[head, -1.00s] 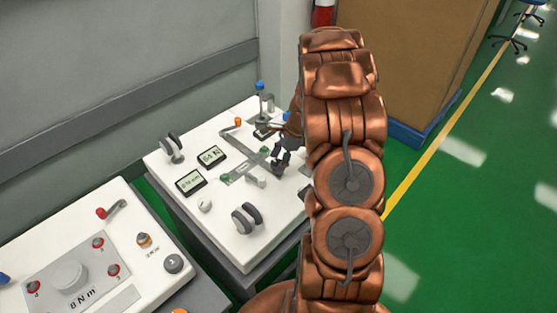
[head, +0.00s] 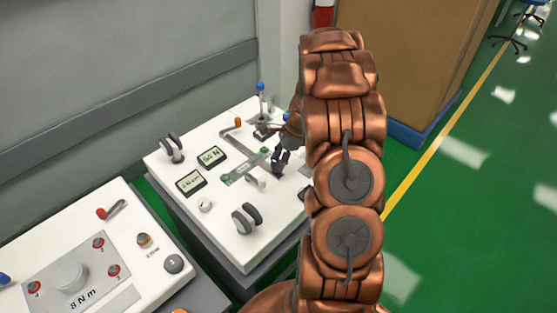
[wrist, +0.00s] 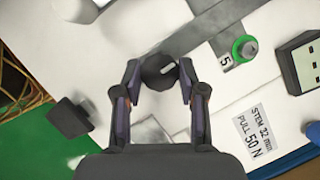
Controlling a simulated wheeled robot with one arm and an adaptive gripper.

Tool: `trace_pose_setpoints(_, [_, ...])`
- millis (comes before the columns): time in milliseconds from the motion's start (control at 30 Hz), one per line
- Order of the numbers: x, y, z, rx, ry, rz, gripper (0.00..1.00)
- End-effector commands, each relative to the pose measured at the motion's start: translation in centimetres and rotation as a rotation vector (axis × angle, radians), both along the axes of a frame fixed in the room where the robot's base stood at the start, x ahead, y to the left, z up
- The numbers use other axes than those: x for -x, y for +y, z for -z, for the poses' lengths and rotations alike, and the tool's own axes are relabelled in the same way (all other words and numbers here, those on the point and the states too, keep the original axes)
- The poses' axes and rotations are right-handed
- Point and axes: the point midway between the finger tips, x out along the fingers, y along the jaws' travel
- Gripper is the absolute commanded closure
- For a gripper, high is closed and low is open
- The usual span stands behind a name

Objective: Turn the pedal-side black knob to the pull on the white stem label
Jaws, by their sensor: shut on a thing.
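The black knob (wrist: 158,73) is round and dark, with a small pale mark on its upper right side in the wrist view. My gripper (wrist: 160,76) has one finger on each side of it and is shut on it. The white stem label (wrist: 254,133) lies on the panel at lower right in the wrist view. It reads "STEM 32 mm" and "PULL 50 N".
A green knob (wrist: 244,48) stands right of the black knob, beside a "5" tag (wrist: 226,62). A force display (head: 211,156) seems to read 54 N. A blue-topped post (head: 260,99) rises behind. A second cart (head: 120,270) stands at left.

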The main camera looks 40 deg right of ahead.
Motion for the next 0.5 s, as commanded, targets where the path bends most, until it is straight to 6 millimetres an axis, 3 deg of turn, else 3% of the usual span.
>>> trace_pose_setpoints(500, [-0.34, -0.01, -0.03, 0.0, 0.0, -0.387, 0.94])
